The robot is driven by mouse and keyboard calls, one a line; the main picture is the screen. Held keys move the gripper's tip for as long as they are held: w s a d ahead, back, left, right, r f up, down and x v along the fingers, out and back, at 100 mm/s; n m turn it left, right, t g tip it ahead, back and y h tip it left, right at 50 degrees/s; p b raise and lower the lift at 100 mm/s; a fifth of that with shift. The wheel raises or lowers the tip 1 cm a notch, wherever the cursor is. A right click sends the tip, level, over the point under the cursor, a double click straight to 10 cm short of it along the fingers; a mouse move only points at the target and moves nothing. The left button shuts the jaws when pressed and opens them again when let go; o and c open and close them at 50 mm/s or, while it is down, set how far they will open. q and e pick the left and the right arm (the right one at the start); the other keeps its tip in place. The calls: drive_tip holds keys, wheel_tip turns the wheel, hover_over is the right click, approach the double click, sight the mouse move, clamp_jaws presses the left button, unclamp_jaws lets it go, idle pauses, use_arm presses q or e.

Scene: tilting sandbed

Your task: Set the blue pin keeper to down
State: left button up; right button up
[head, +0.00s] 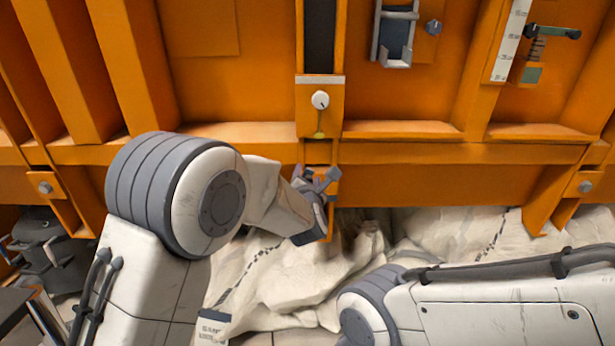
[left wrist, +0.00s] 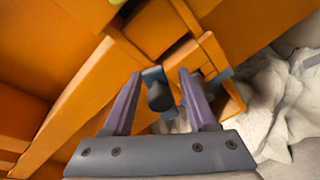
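A dark blue-grey piece, which looks like the blue pin keeper (left wrist: 155,79), shows in the left wrist view on an orange bracket under the beam. My left gripper (left wrist: 159,73) is open, with its two purple fingers on either side of this piece and a gap visible on each side. In the head view my left gripper (head: 315,180) is at the bottom of the central orange post, and it hides much of the keeper and bracket. My right arm lies across the lower right, with its gripper out of view.
A white round knob (head: 320,100) sits on the post above. A grey latch holder (head: 396,38), a white scale (head: 510,40) and a spring lever (head: 552,33) are on the orange wall. Pale crumpled sheeting (head: 290,280) lies below the beam.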

use_arm(q)
drive_tip(key=shift+r, duration=0.1)
drive_tip(key=shift+s, duration=0.15)
drive_tip(key=s, duration=1)
drive_tip(key=shift+r+p, duration=0.25)
drive_tip(key=shift+p, duration=0.2)
drive_tip(key=shift+a, duration=0.1)
